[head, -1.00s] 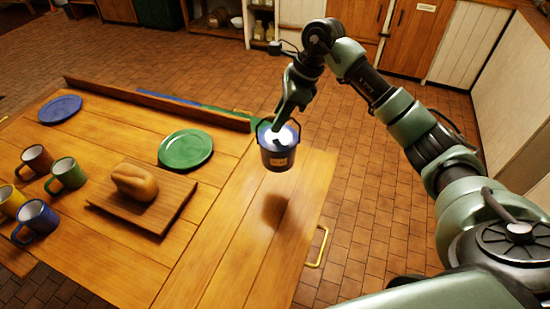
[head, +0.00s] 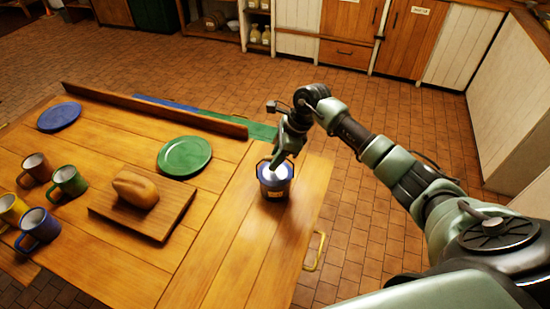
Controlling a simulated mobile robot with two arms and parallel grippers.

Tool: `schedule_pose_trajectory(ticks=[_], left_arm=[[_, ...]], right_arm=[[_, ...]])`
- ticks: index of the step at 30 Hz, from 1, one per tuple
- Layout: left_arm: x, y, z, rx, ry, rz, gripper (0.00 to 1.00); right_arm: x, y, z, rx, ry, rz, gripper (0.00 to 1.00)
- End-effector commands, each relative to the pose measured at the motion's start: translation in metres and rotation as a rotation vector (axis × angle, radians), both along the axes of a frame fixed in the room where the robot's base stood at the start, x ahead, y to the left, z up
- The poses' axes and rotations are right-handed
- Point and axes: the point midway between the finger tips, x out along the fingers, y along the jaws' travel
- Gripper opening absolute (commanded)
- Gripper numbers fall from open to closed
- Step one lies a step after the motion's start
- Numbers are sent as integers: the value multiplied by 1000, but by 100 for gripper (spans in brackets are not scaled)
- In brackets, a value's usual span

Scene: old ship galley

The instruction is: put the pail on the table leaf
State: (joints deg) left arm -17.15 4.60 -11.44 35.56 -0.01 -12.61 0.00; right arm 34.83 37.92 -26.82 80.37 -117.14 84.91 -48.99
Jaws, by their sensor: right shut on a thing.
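The pail (head: 274,188) is small and dark blue, with a pale inside and a label on its front. It is upright at the table leaf (head: 250,240), the wooden right-hand section of the table. Its base looks to be on the leaf or just above it; I cannot tell for sure. My right gripper (head: 277,162) is at the pail's top, shut on it, and hides part of the rim. My left gripper is not in view.
A green plate (head: 185,156), a bread loaf (head: 136,189) on a board (head: 160,222), a blue plate (head: 60,116) and several mugs (head: 68,181) stand left of the pail. A raised wooden rail (head: 150,108) runs along the far edge. The leaf's near part is clear.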

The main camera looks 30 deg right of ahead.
Motion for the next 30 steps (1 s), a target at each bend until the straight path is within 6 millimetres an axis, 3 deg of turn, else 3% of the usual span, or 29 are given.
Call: schedule_pose_trajectory(ticks=[6, 7, 9, 22, 30], left_arm=[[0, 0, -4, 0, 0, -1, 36], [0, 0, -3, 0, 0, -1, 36], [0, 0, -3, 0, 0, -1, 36], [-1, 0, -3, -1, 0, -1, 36], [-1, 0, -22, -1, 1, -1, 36]], right_arm=[[1, 0, -2, 2, -3, -1, 0], [0, 0, -2, 0, 0, -1, 24], [0, 0, -2, 1, 1, -1, 40], [0, -3, 4, 0, -1, 0, 40], [-9, -22, 52, -3, -4, -2, 40]])
